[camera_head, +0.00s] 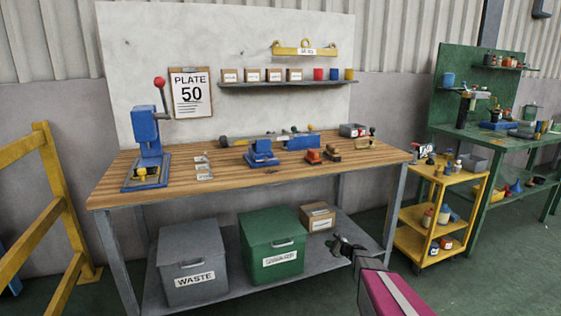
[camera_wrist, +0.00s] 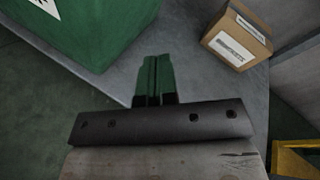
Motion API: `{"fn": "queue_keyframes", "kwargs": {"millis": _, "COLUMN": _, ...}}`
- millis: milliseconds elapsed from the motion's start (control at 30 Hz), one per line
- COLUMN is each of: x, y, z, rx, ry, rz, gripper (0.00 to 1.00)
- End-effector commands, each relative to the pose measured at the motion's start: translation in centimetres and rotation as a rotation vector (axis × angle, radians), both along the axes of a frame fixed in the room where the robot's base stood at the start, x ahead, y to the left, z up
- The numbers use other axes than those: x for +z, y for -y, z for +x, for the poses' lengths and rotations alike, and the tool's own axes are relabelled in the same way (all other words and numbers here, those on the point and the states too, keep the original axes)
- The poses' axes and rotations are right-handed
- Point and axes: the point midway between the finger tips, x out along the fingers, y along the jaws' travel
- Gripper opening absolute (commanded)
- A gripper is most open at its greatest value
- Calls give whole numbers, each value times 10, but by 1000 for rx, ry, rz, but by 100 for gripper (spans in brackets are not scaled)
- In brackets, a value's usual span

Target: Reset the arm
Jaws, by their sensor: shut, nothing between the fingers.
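My gripper (camera_head: 343,245) is in front of the lower shelf of the workbench in the head view, at the end of my magenta arm link. In the wrist view its two fingers (camera_wrist: 155,80) are together and green, with nothing between them. The grey lower shelf (camera_wrist: 205,85) lies beyond the fingertips. The green bin (camera_wrist: 85,25) is at the upper left of that view and a cardboard box (camera_wrist: 237,37) at the upper right, both apart from the fingers.
The wooden workbench top (camera_head: 225,187) is above and behind my gripper, with a blue press (camera_head: 147,135) at its left. A grey waste bin (camera_head: 192,262) stands on the lower shelf. A yellow cart (camera_head: 437,215) stands at the right and a yellow railing (camera_head: 62,200) at the left.

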Motion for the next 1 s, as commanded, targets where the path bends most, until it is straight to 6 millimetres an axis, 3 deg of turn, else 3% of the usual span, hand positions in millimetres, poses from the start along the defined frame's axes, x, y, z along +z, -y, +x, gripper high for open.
{"fn": "queue_keyframes", "kwargs": {"millis": 33, "x": 17, "y": -20, "z": -26, "rx": 72, "ry": 17, "rz": -80, "gripper": 0}}
{"fn": "queue_keyframes", "kwargs": {"millis": 200, "x": 47, "y": -68, "z": -96, "rx": 344, "ry": 77, "rz": -384, "gripper": 0}}
{"fn": "queue_keyframes", "kwargs": {"millis": 433, "x": 78, "y": -100, "z": -195, "rx": 723, "ry": 147, "rz": -776, "gripper": 0}}
{"fn": "queue_keyframes", "kwargs": {"millis": 600, "x": 102, "y": -101, "z": -267, "rx": 1008, "ry": 181, "rz": -1051, "gripper": 0}}
{"fn": "queue_keyframes", "kwargs": {"millis": 800, "x": 132, "y": -83, "z": -338, "rx": 1318, "ry": 189, "rz": -1332, "gripper": 0}}
{"fn": "queue_keyframes", "kwargs": {"millis": 1000, "x": 152, "y": -67, "z": -371, "rx": 1493, "ry": 173, "rz": -1485, "gripper": 0}}
